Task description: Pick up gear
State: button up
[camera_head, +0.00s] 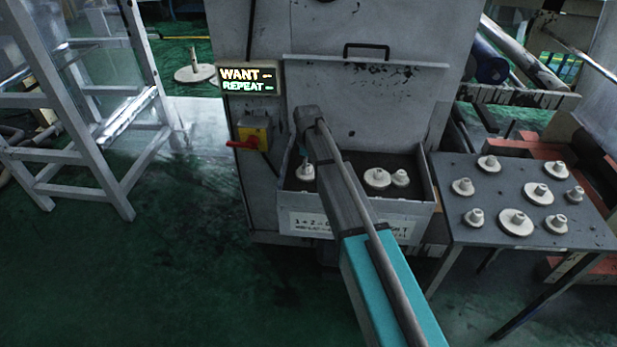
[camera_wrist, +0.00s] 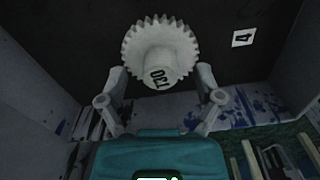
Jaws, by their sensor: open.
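A pale toothed gear with a raised hub and dark characters on the hub (camera_wrist: 160,48) lies ahead of my gripper in the wrist view. My gripper (camera_wrist: 161,82) is open; its two fingers stand on either side of the hub, and I see no contact. In the head view, a small pale gear (camera_head: 306,173) sits at the left end of the machine's open tray (camera_head: 365,211), below my arm's end. Two more gears, a wide one (camera_head: 376,178) and a smaller one (camera_head: 400,177), sit close together toward the tray's right. My fingers are hard to make out there.
A dark table (camera_head: 485,231) with several gears stands right of the tray. A lit sign (camera_head: 248,79) reads WANT and REPEAT. A white label marked 4 (camera_wrist: 243,37) is right of the gear. The tray's walls rise close around. A grey ladder frame (camera_head: 88,100) stands left.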

jog(key=shift+f+b, duration=0.3)
jog(key=shift+f, duration=0.25)
jog(key=shift+c, duration=0.2)
grip_shut()
jog(key=shift+r, duration=0.2)
dwell(0.4)
notch_tip(320, 180, up, 3)
jog(key=p, duration=0.3)
jog(key=shift+f, duration=0.1)
jog(key=s+d+r+p, duration=0.2)
jog(key=s+r+p, duration=0.8)
jog(key=s, duration=0.3)
jog(key=shift+s+d, duration=0.25)
jog(key=shift+s, duration=0.15)
jog(key=shift+f, duration=0.1)
